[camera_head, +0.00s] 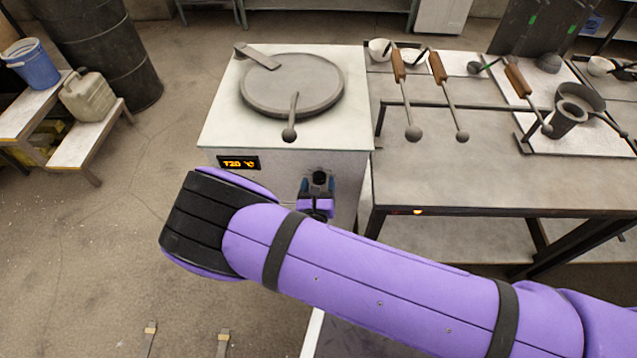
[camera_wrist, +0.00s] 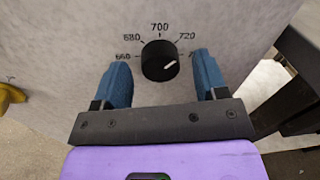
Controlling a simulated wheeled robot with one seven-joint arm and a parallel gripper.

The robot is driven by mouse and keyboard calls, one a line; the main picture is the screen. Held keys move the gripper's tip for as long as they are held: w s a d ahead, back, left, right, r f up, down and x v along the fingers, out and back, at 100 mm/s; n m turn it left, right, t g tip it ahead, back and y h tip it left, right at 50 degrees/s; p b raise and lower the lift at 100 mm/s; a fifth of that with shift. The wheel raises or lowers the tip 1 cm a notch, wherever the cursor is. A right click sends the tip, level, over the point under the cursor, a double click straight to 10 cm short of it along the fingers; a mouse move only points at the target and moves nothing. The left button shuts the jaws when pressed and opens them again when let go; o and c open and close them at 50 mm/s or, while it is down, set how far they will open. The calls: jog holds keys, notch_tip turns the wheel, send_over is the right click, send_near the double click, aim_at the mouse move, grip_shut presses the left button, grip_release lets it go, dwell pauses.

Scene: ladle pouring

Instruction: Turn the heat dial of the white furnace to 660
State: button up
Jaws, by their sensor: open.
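The white furnace (camera_head: 225,122) stands left of centre in the head view, its lit orange display (camera_head: 238,163) seeming to read 720 °C. In the wrist view its black heat dial (camera_wrist: 158,54) sits below an arc of printed numbers: 660, 680, 700, 720 and one largely hidden by the right finger. The dial's white mark is on its right side, pointing right. My gripper (camera_wrist: 161,66) is open, with one blue finger on each side of the dial and visible gaps to both. In the head view my gripper (camera_head: 318,190) is at the furnace's front face, below its top.
A round lid (camera_head: 270,85) with a handle lies on the furnace top. A metal table (camera_head: 470,170) with ladles and bowls adjoins at the right. At the left are a dark barrel (camera_head: 95,50) and a low bench with a blue bucket (camera_head: 32,65) and jug (camera_head: 88,97).

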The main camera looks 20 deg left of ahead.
jog(key=shift+w+a, duration=0.1)
jog(key=shift+w, duration=0.2)
jog(key=c, duration=0.9)
